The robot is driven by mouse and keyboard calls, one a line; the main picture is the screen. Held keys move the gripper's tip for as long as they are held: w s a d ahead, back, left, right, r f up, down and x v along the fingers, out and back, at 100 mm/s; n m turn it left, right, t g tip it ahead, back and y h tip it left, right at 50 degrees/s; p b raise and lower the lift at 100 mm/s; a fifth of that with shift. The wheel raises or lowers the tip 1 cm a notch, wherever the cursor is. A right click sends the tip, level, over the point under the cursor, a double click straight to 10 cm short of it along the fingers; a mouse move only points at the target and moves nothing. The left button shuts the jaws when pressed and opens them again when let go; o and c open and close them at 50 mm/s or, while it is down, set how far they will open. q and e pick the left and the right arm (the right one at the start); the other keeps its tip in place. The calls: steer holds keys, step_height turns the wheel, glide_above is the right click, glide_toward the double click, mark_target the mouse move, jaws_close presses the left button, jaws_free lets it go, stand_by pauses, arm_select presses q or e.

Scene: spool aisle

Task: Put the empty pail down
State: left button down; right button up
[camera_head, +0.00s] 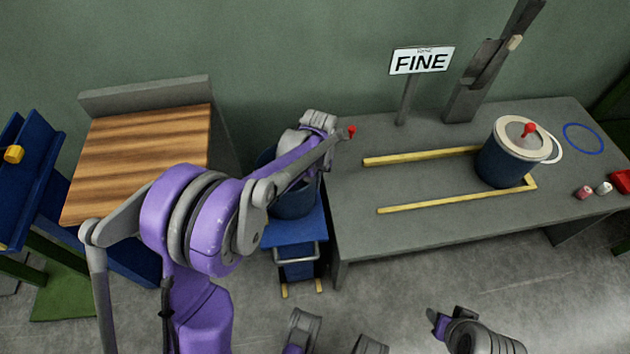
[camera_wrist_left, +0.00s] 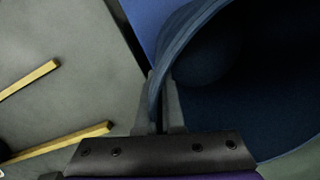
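The dark blue pail (camera_head: 292,203) is at the blue cart (camera_head: 303,232), beside the left end of the grey table. My left arm covers much of it in the head view. In the left wrist view the pail (camera_wrist_left: 175,50) looks dark and empty inside. My left gripper (camera_wrist_left: 157,88) has one finger on each side of the pail's rim and appears shut on it. The pail looks roughly upright, over or on the cart top; the contact underneath is hidden. A right arm part (camera_head: 478,336) shows low in the head view; its fingers cannot be made out.
The grey table (camera_head: 440,228) bears yellow strips (camera_head: 425,156), a lidded blue pot (camera_head: 510,155), a blue ring (camera_head: 583,138), small red and white items and a FINE sign (camera_head: 421,61). A wooden-topped stand (camera_head: 140,150) is left of the cart. The table's left part is clear.

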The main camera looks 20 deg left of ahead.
arm_select(q)
steer(key=shift+f, duration=0.1)
steer(key=c, duration=1.4)
jaws_free()
steer(key=shift+c, duration=0.2)
steer(key=o, duration=0.4)
